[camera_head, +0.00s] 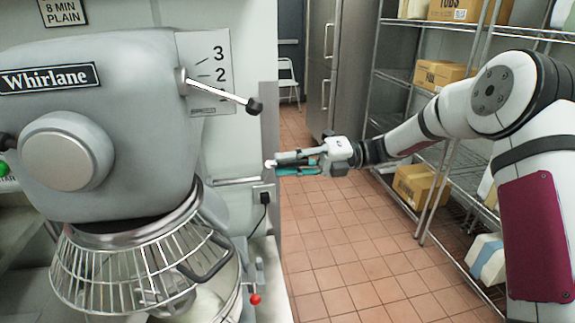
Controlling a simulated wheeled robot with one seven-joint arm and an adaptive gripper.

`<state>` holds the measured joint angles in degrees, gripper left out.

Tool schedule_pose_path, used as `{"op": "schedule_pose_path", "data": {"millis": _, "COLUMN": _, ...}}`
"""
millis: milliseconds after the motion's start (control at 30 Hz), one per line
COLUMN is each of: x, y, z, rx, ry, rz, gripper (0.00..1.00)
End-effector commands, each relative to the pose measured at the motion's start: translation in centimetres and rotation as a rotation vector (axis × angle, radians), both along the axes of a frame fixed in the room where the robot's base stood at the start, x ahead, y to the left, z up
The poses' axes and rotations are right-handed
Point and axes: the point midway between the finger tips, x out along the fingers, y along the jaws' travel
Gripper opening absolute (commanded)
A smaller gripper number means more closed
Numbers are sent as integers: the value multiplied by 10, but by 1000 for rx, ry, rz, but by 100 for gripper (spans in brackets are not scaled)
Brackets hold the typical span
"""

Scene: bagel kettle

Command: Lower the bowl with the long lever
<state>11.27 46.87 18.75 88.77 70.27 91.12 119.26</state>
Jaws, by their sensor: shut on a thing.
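The grey mixer (110,150) fills the left side, with a wire guard (130,265) at its lower front. The bowl (215,300) shows only in part behind and below the guard. My gripper (275,164) is right of the mixer, its fingers pointing left and shut on a small pale end, which seems to be the long lever's (269,163). Most of that lever is hidden or too small to trace. A grey horizontal bar (235,181) runs just left of and below the fingertips; I cannot tell whether it joins the lever.
A black-knobbed speed lever (222,92) sticks out above my gripper, beside a 1-2-3 plate (210,65). A red-knobbed lever (255,299) is low by the bowl. A wall outlet (264,196) with a cord is below. Wire shelving (440,160) stands right; the tiled floor (340,260) is open.

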Motion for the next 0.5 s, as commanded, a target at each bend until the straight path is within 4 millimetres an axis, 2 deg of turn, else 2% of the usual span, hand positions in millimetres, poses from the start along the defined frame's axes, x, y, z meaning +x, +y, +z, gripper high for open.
{"op": "schedule_pose_path", "data": {"millis": 167, "x": 2, "y": 0, "z": 5, "rx": 8, "ry": -7, "rz": -4, "gripper": 0}}
{"op": "schedule_pose_path", "data": {"millis": 200, "x": 2, "y": 0, "z": 5, "rx": 9, "ry": -7, "rz": -4, "gripper": 20}}
{"op": "schedule_pose_path", "data": {"millis": 300, "x": 2, "y": 0, "z": 5, "rx": 8, "ry": -7, "rz": -5, "gripper": 39}}
{"op": "schedule_pose_path", "data": {"millis": 500, "x": 1, "y": 0, "z": 3, "rx": 5, "ry": -5, "rz": -4, "gripper": 39}}
